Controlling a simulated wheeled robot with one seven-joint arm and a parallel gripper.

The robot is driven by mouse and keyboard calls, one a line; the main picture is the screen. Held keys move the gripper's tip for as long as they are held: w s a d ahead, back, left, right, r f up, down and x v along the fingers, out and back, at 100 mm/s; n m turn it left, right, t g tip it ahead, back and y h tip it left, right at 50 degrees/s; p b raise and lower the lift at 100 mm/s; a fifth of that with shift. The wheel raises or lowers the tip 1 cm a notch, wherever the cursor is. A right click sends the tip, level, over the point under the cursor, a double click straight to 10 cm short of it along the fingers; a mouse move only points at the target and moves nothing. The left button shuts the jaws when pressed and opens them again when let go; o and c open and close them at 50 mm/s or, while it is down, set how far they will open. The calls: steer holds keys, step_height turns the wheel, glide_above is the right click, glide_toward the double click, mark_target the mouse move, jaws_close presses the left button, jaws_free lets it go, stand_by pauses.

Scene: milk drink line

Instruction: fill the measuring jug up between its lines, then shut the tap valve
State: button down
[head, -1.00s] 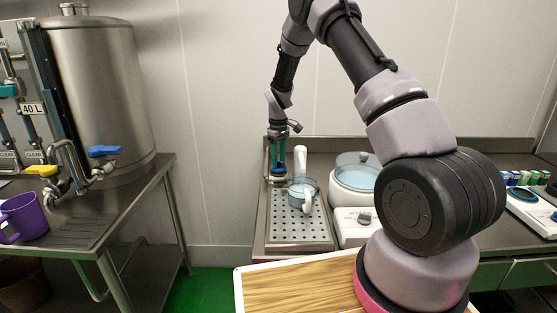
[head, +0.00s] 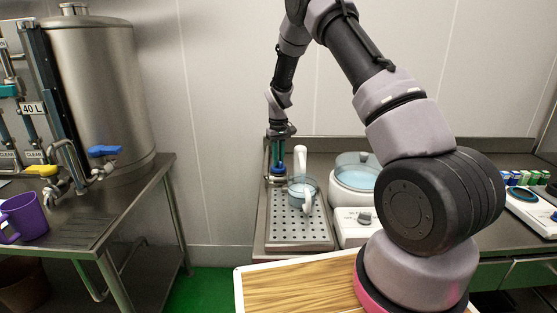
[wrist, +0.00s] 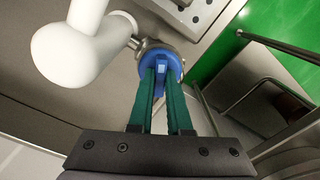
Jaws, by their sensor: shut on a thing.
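The tap valve is a round blue knob (head: 279,169) on a metal fitting at the back left of the drip tray. In the wrist view the blue knob (wrist: 161,66) sits between the two green fingers of my gripper (wrist: 158,82), which are shut on it. In the head view my gripper (head: 280,155) reaches straight down onto the knob. The white tap spout (head: 300,153) rises beside it. The clear measuring jug (head: 296,191), with a white handle, stands on the tray below the spout. Its lines and liquid level are too small to read.
The perforated drip tray (head: 290,230) has free room in front of the jug. A white machine with a clear bowl (head: 356,176) stands close on the right. At left are a steel tank (head: 100,90), other valves and a purple mug (head: 24,216).

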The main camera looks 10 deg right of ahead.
steer(key=m, duration=0.5)
steer(key=shift+m, duration=0.3)
stand_by(0.4)
steer(key=c, duration=0.9)
jaws_free()
steer(key=shift+o, duration=0.2)
step_height(320, 180, up, 11)
steer(key=shift+f, duration=0.1)
